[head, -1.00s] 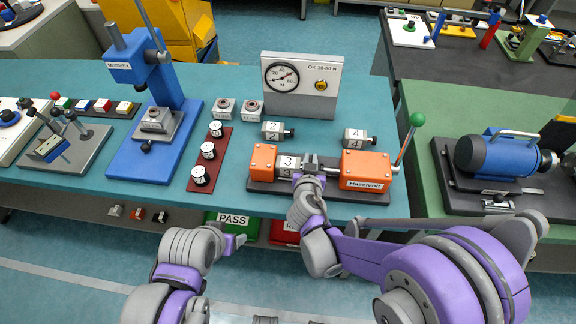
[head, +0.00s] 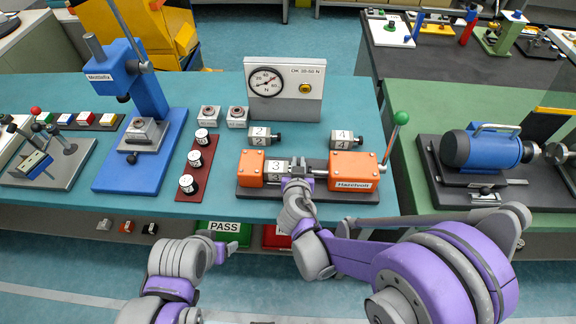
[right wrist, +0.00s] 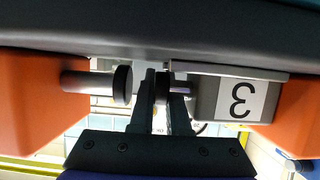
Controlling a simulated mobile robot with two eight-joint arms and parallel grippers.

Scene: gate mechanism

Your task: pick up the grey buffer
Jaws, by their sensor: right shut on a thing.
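The grey buffer (head: 276,168) marked 3 lies in a fixture between two orange blocks, close to the left one. In the right wrist view the buffer (right wrist: 232,98) is a grey block with a white label and a dark stem. My right gripper (head: 297,178) is at the fixture. In the right wrist view its two dark fingers (right wrist: 168,95) are shut on the stem, beside the grey body. I cannot tell whether the buffer is lifted. My left gripper (head: 224,246) is in front of the table; its jaws are too small to read.
The right orange block (head: 353,171) has a green-knobbed lever (head: 400,118). Grey buffers marked 2 (head: 260,136) and 4 (head: 344,140) lie behind the fixture. A gauge box (head: 285,90) stands at the back. A red strip (head: 195,165) with several round pieces and a blue press (head: 140,150) are left.

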